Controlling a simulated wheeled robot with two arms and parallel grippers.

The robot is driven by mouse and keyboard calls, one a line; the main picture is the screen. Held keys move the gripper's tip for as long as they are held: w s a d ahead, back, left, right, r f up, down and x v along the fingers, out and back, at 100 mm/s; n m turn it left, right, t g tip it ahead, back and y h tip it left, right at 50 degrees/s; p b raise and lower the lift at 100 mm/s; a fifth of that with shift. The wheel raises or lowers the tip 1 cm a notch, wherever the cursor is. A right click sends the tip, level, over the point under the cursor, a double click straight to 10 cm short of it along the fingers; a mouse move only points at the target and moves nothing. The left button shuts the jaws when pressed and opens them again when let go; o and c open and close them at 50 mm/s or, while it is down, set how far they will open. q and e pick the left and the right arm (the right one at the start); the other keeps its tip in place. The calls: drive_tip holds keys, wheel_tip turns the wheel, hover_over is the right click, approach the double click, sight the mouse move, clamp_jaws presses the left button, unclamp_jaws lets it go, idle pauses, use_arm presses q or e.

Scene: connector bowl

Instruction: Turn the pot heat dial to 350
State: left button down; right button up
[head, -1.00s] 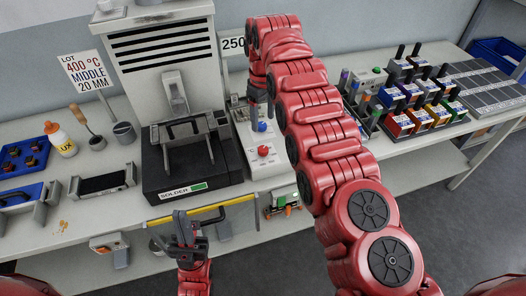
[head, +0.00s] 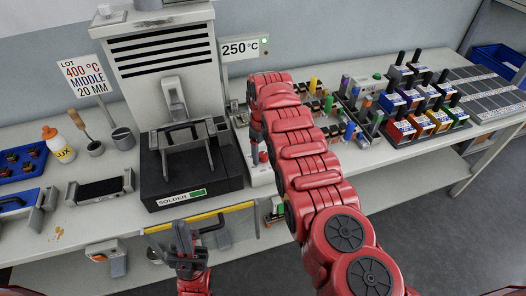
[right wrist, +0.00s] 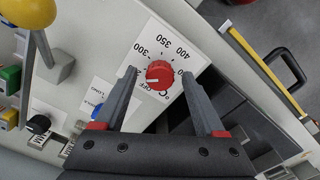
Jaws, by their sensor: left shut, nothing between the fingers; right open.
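The red heat dial (right wrist: 159,74) sits on a white plate (right wrist: 150,45) printed with OFF, 300, 350 and 400. It has a pale mark, but I cannot tell which value this meets. My right gripper (right wrist: 159,80) is open, with one fingertip on each side of the dial in the right wrist view; contact is unclear. In the head view the dial (head: 263,157) is mostly hidden by my right gripper (head: 257,146). The solder pot (head: 190,165) stands left of it. A display (head: 240,48) above reads 250 °C. My left gripper (head: 181,232) is shut and empty before the bench.
A sign (head: 83,77) reads 400 °C, middle, 20 mm. A yellow bar (head: 200,216) runs along the bench front. Coloured bins (head: 425,120) stand to the right.

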drive_tip(key=shift+c, duration=0.2)
clamp_jaws()
